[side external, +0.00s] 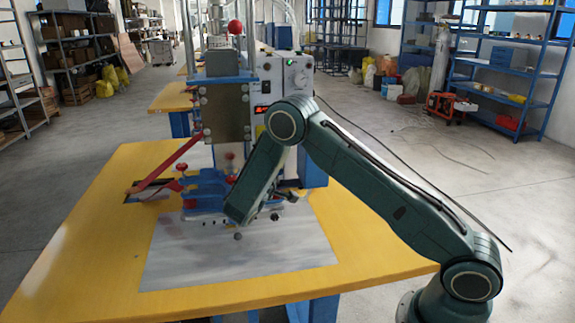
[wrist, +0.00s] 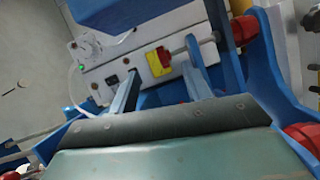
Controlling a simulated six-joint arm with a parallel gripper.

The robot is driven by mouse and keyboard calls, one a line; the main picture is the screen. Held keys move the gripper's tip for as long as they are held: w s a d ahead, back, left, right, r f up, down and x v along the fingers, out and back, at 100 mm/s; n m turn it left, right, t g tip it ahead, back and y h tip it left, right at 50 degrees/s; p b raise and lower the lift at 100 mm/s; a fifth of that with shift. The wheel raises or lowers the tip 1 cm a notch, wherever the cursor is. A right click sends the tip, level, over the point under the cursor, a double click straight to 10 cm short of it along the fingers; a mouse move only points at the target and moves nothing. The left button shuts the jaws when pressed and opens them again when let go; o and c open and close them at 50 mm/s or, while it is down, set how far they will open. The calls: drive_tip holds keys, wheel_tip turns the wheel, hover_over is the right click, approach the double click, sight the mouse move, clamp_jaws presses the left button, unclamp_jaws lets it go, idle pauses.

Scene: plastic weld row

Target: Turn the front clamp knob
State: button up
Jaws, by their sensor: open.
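A blue clamp fixture (side external: 205,190) with several red knobs stands on the metal plate under the press head. One red knob (side external: 181,167) is at its left, and another (side external: 231,180) is beside my arm. I cannot tell which is the front clamp knob. In the wrist view, one red knob (wrist: 243,28) is at upper right and another (wrist: 302,136) at lower right. My gripper (wrist: 163,58) is open, its two fingers apart with nothing seen between them. In the side view, my forearm hides part of the fixture, and the gripper's end (side external: 284,199) is small and unclear.
The press (side external: 222,100) and its control box (side external: 285,78) rise behind the fixture. A red lever (side external: 165,163) slants at its left. In the wrist view, a red and yellow switch (wrist: 158,61) shows beyond the fingers. The yellow table (side external: 80,255) is clear at front left.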

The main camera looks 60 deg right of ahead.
sight(275, 218)
drive_tip(key=s+d+f+m+g+y, duration=0.3)
drive_tip(key=d+f+m+y, duration=0.1)
drive_tip(key=f+m+y, duration=0.35)
drive_tip(key=shift+s+a+r+m+t+y, duration=0.15)
drive_tip(key=shift+s+a+r+m+y, duration=0.2)
drive_tip(key=shift+a+m+y, duration=0.6)
drive_tip(key=shift+s+a+r+m+t+y, duration=0.35)
drive_tip(key=shift+a+m+y, duration=0.35)
drive_tip(key=shift+y, duration=0.45)
drive_tip(key=shift+s+a+r+m+y, duration=0.2)
drive_tip(key=shift+a+r+m+y, duration=0.25)
drive_tip(key=shift+a+m+y, duration=0.4)
drive_tip(key=shift+a+f, duration=0.1)
drive_tip(key=shift+x, duration=6.85)
drive_tip(key=shift+a, duration=0.2)
drive_tip(key=c, duration=1)
